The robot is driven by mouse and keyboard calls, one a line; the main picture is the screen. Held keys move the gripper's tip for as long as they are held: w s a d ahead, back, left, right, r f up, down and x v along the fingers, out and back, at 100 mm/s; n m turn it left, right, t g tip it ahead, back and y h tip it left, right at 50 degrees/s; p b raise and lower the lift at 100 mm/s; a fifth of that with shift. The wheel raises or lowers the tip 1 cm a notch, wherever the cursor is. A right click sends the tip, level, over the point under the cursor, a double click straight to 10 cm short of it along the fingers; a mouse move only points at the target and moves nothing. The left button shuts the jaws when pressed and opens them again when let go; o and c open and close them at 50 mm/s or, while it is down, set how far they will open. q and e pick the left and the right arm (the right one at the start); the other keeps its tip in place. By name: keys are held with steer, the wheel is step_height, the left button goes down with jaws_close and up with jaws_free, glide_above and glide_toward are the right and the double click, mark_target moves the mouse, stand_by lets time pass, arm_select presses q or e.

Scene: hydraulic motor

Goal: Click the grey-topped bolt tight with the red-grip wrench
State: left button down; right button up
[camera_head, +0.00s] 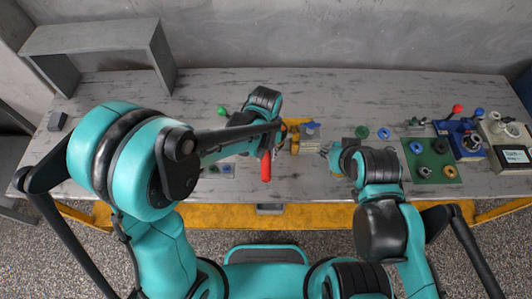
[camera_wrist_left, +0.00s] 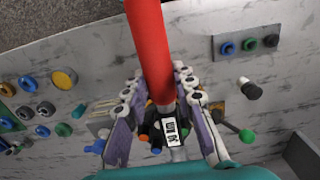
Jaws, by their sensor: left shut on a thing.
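The red-grip wrench (camera_head: 266,167) is held by my left gripper (camera_head: 279,129), its red grip pointing towards the front edge of the table. In the left wrist view the red grip (camera_wrist_left: 149,50) rises from between the finger pads of my left gripper (camera_wrist_left: 163,104), which is shut on the wrench near a label. The wrench head is beside a brass-coloured assembly (camera_head: 296,146) at the middle of the table. My right gripper (camera_head: 331,156) is just right of this assembly; whether it is open or shut is unclear. I cannot pick out the grey-topped bolt.
A green board (camera_head: 423,174) with rings lies at the right, beside a blue vise-like device (camera_head: 461,140) and a grey box with a screen (camera_head: 515,156). A grey shelf (camera_head: 92,38) stands at the back left. The left part of the table is mostly clear.

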arm_select(q)
steer(key=shift+f+b, duration=0.55)
steer(key=shift+b, duration=0.05)
steer(key=shift+f+b, duration=0.35)
stand_by(0.5)
steer(key=shift+a, duration=0.15)
steer(key=shift+w+a+m, duration=0.15)
steer(key=shift+a+m, duration=0.4)
steer(key=shift+a, duration=0.25)
steer(key=shift+w+a+m, duration=0.1)
steer(key=shift+a+m, duration=0.45)
steer(key=shift+a, duration=0.2)
steer(key=shift+a, duration=0.1)
steer(key=shift+w+a+r+m+b, duration=0.1)
steer(key=shift+w+a+m+b, duration=0.15)
steer(key=shift+a+m, duration=0.45)
steer(key=shift+w+a+m+b, duration=0.1)
steer(key=shift+w+a+m, duration=0.15)
steer(key=shift+a+m, duration=0.45)
steer(key=shift+a, duration=0.2)
steer(key=shift+a, duration=0.1)
steer(key=shift+w+a+m+y, duration=0.15)
steer(key=shift+w+a+m, duration=0.3)
steer(key=shift+a, duration=0.25)
steer(key=shift+w+a+m+y, duration=0.15)
steer(key=shift+w+a+m, duration=0.25)
steer(key=shift+a, duration=0.3)
